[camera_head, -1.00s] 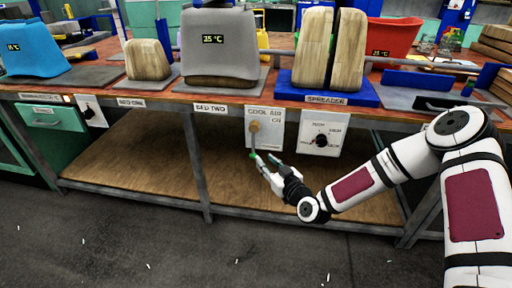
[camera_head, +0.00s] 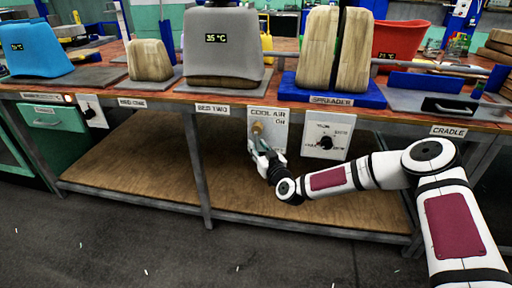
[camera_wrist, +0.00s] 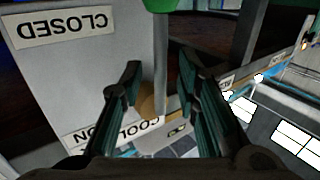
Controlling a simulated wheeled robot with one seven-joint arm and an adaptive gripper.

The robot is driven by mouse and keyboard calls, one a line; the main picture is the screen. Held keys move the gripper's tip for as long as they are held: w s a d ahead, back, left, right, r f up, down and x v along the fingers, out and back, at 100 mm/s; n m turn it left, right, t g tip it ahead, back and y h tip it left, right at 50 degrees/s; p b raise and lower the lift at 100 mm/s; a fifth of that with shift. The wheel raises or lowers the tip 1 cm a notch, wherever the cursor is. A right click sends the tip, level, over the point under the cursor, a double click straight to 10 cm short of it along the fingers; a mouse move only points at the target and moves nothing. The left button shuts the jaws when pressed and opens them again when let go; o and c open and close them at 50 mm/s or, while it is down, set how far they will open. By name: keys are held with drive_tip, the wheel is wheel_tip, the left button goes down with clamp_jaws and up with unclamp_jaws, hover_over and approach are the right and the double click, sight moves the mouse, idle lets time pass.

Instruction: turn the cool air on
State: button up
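The white COOL AIR panel (camera_head: 283,128) hangs on the bench front, with "ON" at its top. In the wrist view the panel (camera_wrist: 75,75) appears upside down, with a "CLOSED" label. A brass pivot (camera_wrist: 147,101) carries a grey lever (camera_wrist: 160,55) with a green end (camera_wrist: 160,5). The lever points down, toward the CLOSED end. In the head view the brass pivot (camera_head: 257,127) shows above my gripper (camera_head: 261,148), which hides most of the lever. In the wrist view my gripper (camera_wrist: 160,65) is open, its fingers on either side of the lever, with gaps visible.
A dial panel (camera_head: 325,138) hangs just right of the COOL AIR panel, close to my arm. The bench edge (camera_head: 225,108) runs above, and a wooden lower shelf (camera_head: 150,160) lies below. A grey press form reading 35 °C (camera_head: 222,60) and the wooden spreader (camera_head: 335,50) stand on top.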

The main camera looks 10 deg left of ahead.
drive_tip(key=shift+x, duration=1)
clamp_jaws()
